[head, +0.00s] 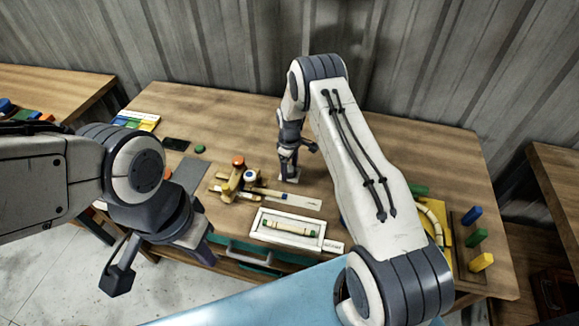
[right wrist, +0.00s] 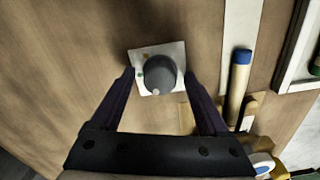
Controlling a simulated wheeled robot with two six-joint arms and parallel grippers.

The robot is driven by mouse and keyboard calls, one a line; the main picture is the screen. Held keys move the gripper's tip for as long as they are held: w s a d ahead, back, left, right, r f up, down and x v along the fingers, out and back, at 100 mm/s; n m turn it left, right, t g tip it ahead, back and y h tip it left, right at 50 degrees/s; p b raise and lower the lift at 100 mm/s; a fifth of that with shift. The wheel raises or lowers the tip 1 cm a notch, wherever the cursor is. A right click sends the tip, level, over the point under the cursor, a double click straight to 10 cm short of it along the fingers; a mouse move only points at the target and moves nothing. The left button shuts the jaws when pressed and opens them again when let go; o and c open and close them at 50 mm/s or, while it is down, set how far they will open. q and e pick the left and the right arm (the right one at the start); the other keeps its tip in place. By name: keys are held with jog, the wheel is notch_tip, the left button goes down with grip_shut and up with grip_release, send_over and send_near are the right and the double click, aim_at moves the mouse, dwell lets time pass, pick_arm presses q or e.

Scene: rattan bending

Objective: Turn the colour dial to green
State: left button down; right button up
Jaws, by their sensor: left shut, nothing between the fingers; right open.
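The colour dial is a dark grey round knob (right wrist: 160,72) on a white square plate (right wrist: 174,50). A small green mark shows at the plate's left, and a pale mark shows on the knob's lower edge. In the head view only a bit of the plate (head: 293,179) shows below my gripper. My right gripper (right wrist: 160,76) is open, with one fingertip on each side of the knob; I cannot tell whether they touch it. It also shows in the head view (head: 289,168), pointing down. My left gripper (head: 207,255) is shut and empty at the table's front left edge.
A white tray (head: 262,233) with a short rod lies front centre. Wooden pieces with an orange knob (head: 239,160) stand left of the dial. A blue-ended rod (right wrist: 237,90) lies right of it. Blue, green and yellow blocks (head: 476,237) stand at the far right.

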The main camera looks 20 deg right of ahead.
grip_shut()
jog(key=shift+f+m+b, duration=0.15)
jog(key=shift+m+b, duration=0.85)
jog(key=shift+b, duration=0.1)
jog(key=m+b, duration=0.2)
jog(key=shift+m, duration=0.3)
jog(key=m+b, duration=0.2)
jog(key=m, duration=0.1)
jog(key=shift+m, duration=0.3)
jog(key=shift+m+b, duration=1)
jog(key=shift+m, duration=0.8)
jog(key=shift+r, duration=0.2)
grip_release()
